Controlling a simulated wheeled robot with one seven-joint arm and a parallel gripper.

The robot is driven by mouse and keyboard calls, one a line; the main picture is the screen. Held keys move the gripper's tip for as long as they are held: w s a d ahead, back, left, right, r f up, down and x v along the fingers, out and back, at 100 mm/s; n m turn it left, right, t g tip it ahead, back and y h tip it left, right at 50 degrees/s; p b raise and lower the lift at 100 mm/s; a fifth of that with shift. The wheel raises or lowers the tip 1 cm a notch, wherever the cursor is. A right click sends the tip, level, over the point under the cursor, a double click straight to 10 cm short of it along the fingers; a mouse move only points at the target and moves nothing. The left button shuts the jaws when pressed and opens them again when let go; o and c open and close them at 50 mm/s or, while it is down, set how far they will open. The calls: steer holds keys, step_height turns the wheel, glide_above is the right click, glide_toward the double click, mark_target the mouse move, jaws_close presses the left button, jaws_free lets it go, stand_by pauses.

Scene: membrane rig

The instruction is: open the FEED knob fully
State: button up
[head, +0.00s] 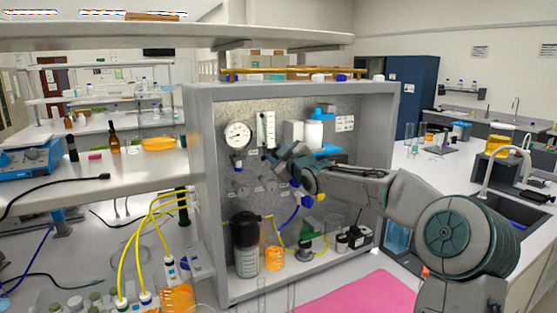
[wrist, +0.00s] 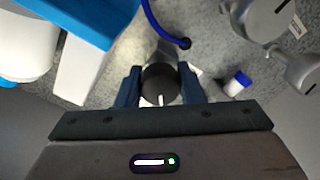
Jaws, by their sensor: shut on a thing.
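A dark round knob (wrist: 157,80) with a white pointer line sits between the fingers of my gripper (wrist: 160,86) in the wrist view. The fingers are shut on its two sides. The white line points down in that view, toward the palm. In the head view my gripper (head: 277,158) is at the rig's grey panel, below the clear flow tube (head: 265,130). There my gripper and wrist hide the held knob. I cannot read a FEED label in either view.
A round gauge (head: 238,134) is left of my gripper. A white bottle (head: 313,133) stands to its right. A blue tube (wrist: 158,25) ends close to the held knob. Grey fittings (wrist: 262,18) are at the wrist view's upper right. Bottles and yellow tubing fill the rig's lower part.

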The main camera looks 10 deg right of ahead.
steer(key=n+b, duration=0.1)
steer(key=n, duration=0.2)
steer(key=shift+a+n, duration=0.1)
steer(key=shift+n, duration=0.3)
steer(key=n+b, duration=0.1)
steer(key=n, duration=0.2)
steer(key=shift+n, duration=0.3)
steer(key=n+b, duration=0.3)
steer(key=n, duration=0.3)
steer(key=shift+f, duration=0.1)
steer(key=n+b, duration=0.4)
steer(key=n, duration=0.3)
steer(key=shift+n, duration=0.3)
steer(key=n+b, duration=0.2)
steer(key=n, duration=0.1)
steer(key=shift+n, duration=0.3)
steer(key=shift+n+b, duration=0.85)
steer(key=shift+n, duration=0.95)
